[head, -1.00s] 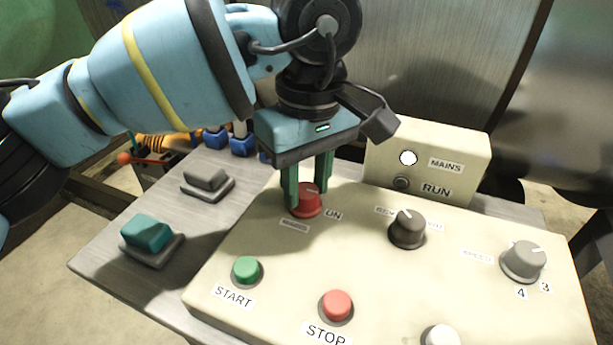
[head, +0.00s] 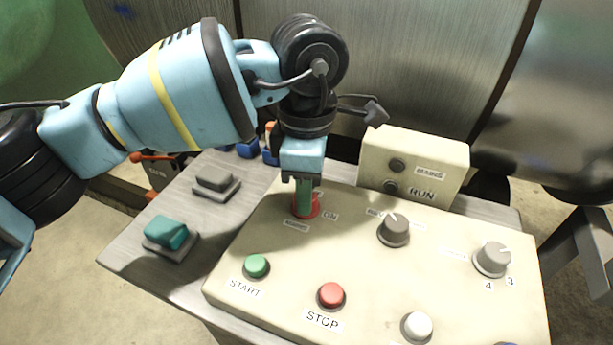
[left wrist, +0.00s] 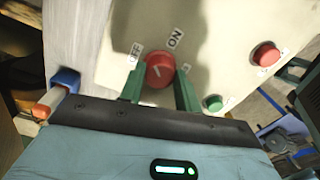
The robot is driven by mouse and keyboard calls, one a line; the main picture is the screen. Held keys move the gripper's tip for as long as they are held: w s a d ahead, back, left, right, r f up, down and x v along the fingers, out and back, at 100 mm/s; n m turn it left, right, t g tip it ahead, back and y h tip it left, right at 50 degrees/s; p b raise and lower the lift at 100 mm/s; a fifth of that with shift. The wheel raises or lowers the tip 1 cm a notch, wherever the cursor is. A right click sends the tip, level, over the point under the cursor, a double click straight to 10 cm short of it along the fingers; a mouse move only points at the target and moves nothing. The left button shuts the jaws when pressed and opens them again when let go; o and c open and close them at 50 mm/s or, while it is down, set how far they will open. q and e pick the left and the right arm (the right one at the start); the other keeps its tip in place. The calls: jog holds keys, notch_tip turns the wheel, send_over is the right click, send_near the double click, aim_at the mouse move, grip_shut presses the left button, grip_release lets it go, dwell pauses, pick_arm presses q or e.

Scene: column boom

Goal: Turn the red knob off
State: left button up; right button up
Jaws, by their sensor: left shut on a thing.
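The red knob (head: 316,207) stands on the cream control panel (head: 350,262), near its back left. My left gripper (head: 304,204) points down over it, with its green fingers around the knob and hiding much of it in the head view. In the left wrist view the knob (left wrist: 160,71) sits between the two fingers, which are shut on it. The OFF label (left wrist: 135,58) and the ON label (left wrist: 175,38) lie beside it. The white pointer mark on the knob shows, but its exact direction is hard to tell. The right gripper is not in view.
The MAINS lamp (head: 398,165) on the raised box is dark, as is the RUN lamp (head: 390,187). A dark grey knob (head: 394,230), a light grey knob (head: 492,259), green START (head: 257,265) and red STOP (head: 331,294) buttons share the panel. Rocker switches (head: 167,233) stand left.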

pick_arm(q)
jog(key=n, duration=0.1)
jog(key=n+p, duration=0.1)
jog(key=n, duration=0.1)
jog(key=n+p, duration=0.1)
jog(key=shift+r+n, duration=0.25)
jog(key=shift+n, duration=0.05)
jog(key=shift+w+n+p, duration=0.1)
jog(key=shift+n+p, duration=1.2)
jog(key=shift+n, duration=0.5)
jog(key=shift+f, duration=0.1)
jog(key=o, duration=1)
jog(key=shift+f, duration=0.1)
jog(key=shift+w+a+r, duration=0.1)
jog(key=shift+a+r, duration=0.05)
jog(key=shift+r, duration=3.8)
